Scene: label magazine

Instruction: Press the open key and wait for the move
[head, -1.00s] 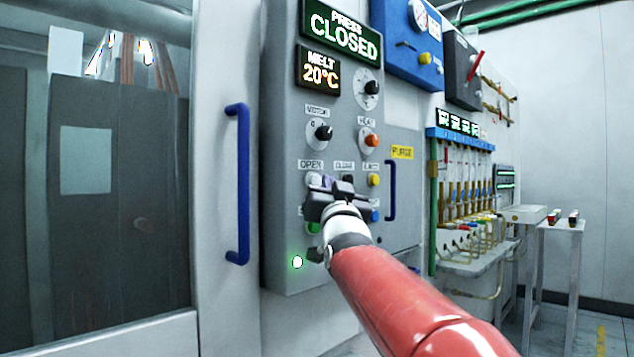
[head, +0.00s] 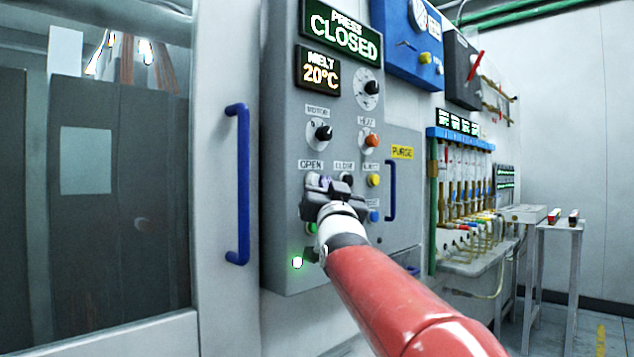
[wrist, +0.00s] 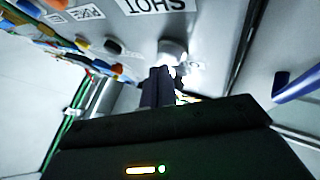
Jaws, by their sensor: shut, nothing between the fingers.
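The grey control panel (head: 285,240) stands in the middle of the head view. Its display (head: 341,35) reads PRESS CLOSED. The pale open key (head: 312,180) sits under the OPEN label (head: 311,164), partly hidden by my gripper (head: 323,182). My gripper is shut and empty, with its fingertips at this key. In the wrist view, upside down, the shut fingers (wrist: 159,75) reach the pale round key (wrist: 172,48). I cannot tell whether they touch it or whether it is pushed in.
A dark close key (head: 346,180) and a yellow key (head: 373,180) sit to the right, and a green key (head: 312,227) below. A blue door handle (head: 238,184) stands left, beside the press window. A small green lamp (head: 297,262) glows low on the panel.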

